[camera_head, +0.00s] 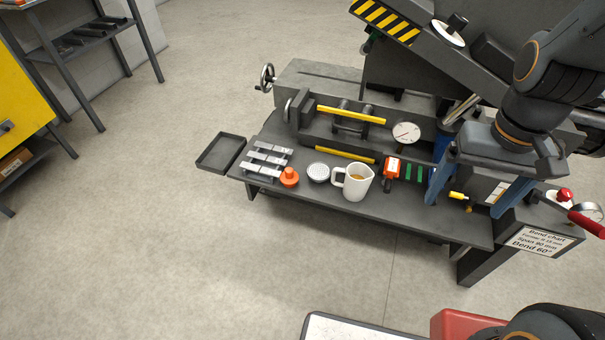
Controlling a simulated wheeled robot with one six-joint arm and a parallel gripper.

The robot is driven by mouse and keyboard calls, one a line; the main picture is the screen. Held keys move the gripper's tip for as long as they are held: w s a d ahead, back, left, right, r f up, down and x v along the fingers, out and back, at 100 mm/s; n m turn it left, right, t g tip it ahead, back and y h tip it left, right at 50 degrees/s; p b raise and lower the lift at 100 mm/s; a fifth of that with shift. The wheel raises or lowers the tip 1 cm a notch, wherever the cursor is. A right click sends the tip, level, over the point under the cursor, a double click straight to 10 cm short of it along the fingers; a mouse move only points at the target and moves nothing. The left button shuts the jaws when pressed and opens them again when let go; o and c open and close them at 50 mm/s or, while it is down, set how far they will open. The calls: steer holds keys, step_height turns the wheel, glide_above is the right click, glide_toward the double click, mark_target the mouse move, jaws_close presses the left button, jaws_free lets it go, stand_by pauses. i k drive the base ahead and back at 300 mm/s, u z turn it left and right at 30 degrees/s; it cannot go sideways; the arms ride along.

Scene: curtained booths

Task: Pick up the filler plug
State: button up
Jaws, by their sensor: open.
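An orange, knobbed plug (289,178), which looks like the filler plug, stands on the front edge of the dark bench (400,207). It sits between a rack of metal bars and a round perforated cap. My gripper (466,205) is at the right side of the bench, its two blue fingers pointing down and spread apart. It is well to the right of the plug, and I see nothing held in it. A small yellow-tipped item (458,195) shows between the fingers; whether it touches them I cannot tell.
An orange-red device (391,168) is behind the mug. Metal bars (267,158) lie left of the plug. The press with its gauge (405,133) rises behind.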

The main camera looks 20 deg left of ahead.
mark_target(289, 178)
steer(key=k, duration=0.55)
steer(key=u, duration=0.75)
steer(key=i, duration=1.2)
steer(key=z, duration=0.25)
